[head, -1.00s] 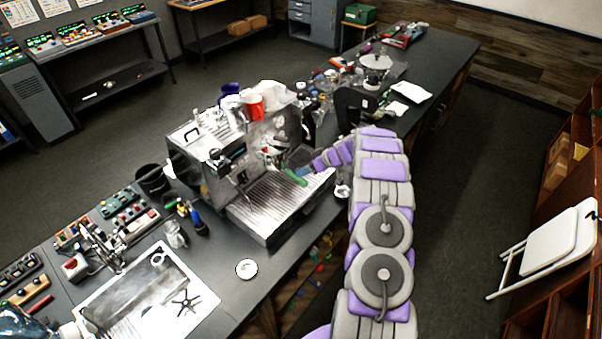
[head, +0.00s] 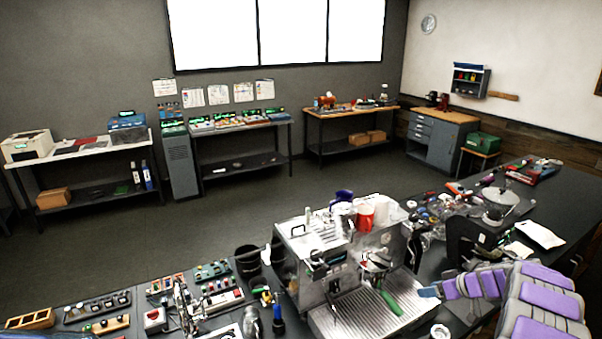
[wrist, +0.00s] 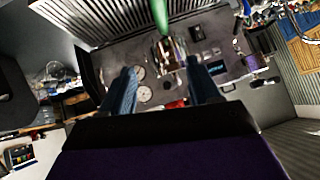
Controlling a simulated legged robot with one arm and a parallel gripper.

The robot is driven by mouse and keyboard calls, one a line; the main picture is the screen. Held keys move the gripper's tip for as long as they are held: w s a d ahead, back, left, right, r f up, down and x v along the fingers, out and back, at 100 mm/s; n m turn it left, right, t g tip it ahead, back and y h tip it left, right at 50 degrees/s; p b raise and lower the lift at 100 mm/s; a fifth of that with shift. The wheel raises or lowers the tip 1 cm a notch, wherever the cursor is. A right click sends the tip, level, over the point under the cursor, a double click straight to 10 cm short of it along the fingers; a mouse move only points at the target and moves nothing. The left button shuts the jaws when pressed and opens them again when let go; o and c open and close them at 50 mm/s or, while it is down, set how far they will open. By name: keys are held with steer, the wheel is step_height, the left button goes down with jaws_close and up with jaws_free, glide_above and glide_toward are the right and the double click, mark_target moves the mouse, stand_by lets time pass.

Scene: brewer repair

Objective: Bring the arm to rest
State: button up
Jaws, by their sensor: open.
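The espresso machine (head: 320,262) stands on the dark bench in the head view. A green handle (head: 391,302) sticks out at its front, below the brew group and above the drip tray (head: 360,318). My gripper (head: 428,291) is just right of the handle, apart from it, with my purple and grey arm behind it. In the wrist view my gripper (wrist: 162,78) shows two blue fingers spread wide with nothing between them. The green handle (wrist: 160,16) lies beyond the fingertips. How the handle's far end sits in the machine is unclear.
A black stand (head: 470,238) and a white sheet (head: 540,235) are close behind my arm. A red cup (head: 366,214) stands on the machine. Switch boxes (head: 212,285) and small tools crowd the bench to the left. Open floor lies behind the bench.

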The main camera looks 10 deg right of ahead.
steer(key=w+a+r+m+t+h+b, duration=0.1)
steer(key=w+r+t+h+b, duration=0.1)
steer(key=w+r+h+b, duration=0.3)
steer(key=w+a+r+t+b, duration=0.1)
steer(key=w+a+r+t, duration=0.15)
steer(key=r, duration=0.35)
steer(key=s+a+r+m+h+b, duration=0.2)
steer(key=s+r+m+h+b, duration=0.1)
steer(key=s+r+h+b, duration=0.15)
steer(key=s+a+f+g+y+b, duration=0.1)
steer(key=s+a+f+g+b, duration=0.3)
steer(key=s, duration=1.2)
steer(key=s+a+f+g+y+b, duration=0.2)
steer(key=s+a+f+g+b, duration=0.3)
steer(key=s+a+f, duration=0.6)
steer(key=s+a+f+g+y+b, duration=0.1)
steer(key=s+a+f+g+b, duration=0.3)
steer(key=s+a, duration=1.1)
steer(key=s+f+g, duration=0.1)
steer(key=s+f, duration=0.2)
steer(key=s, duration=0.3)
steer(key=shift+a+f+y, duration=0.3)
steer(key=shift+f+y, duration=0.05)
steer(key=shift+w, duration=0.1)
